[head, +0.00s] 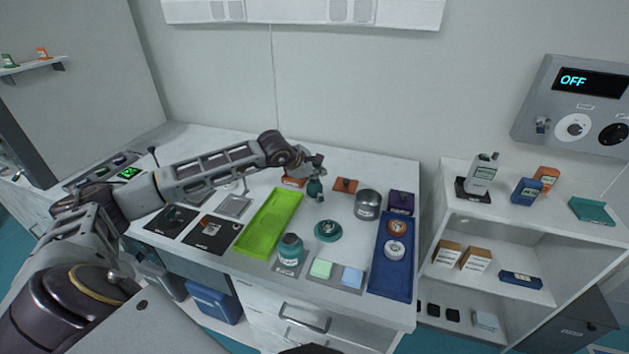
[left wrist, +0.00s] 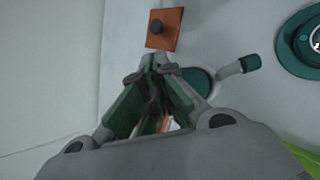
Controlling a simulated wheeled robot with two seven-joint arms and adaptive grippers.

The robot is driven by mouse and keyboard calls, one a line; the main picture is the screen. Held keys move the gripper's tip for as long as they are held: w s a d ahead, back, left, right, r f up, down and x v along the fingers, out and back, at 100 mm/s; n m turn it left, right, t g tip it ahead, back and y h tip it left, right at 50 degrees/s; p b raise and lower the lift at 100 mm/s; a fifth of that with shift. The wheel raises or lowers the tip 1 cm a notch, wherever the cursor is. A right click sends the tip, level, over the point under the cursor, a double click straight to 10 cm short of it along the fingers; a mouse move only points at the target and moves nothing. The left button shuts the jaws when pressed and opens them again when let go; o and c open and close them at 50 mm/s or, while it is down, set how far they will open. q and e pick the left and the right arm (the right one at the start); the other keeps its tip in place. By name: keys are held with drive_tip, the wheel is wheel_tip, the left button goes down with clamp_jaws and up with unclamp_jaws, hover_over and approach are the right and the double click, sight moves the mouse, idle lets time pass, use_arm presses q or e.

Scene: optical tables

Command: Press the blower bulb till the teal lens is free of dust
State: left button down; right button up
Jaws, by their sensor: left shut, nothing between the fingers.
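The teal lens (head: 328,230) sits in a round teal mount on the white table, in front of my left gripper; part of it shows at the right edge of the left wrist view (left wrist: 300,42). I cannot make out dust on it. The dark teal blower bulb (head: 315,189) is just below my left gripper (head: 318,162). In the left wrist view the bulb (left wrist: 204,80) is partly hidden behind the fingers, and its nozzle points toward the lens. My left gripper is shut and empty; I cannot tell whether the fingertips touch the bulb. My right gripper is not in view.
A lime tray (head: 263,222) lies left of the lens, a blue tray (head: 388,277) with two round pieces right. A teal jar (head: 290,251) stands in front. A steel pot (head: 367,204) and an orange plate with a knob (head: 345,185) stand behind and right.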

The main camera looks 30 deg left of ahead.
use_arm(q)
drive_tip(key=shift+r, duration=0.4)
drive_tip(key=shift+r, duration=0.1)
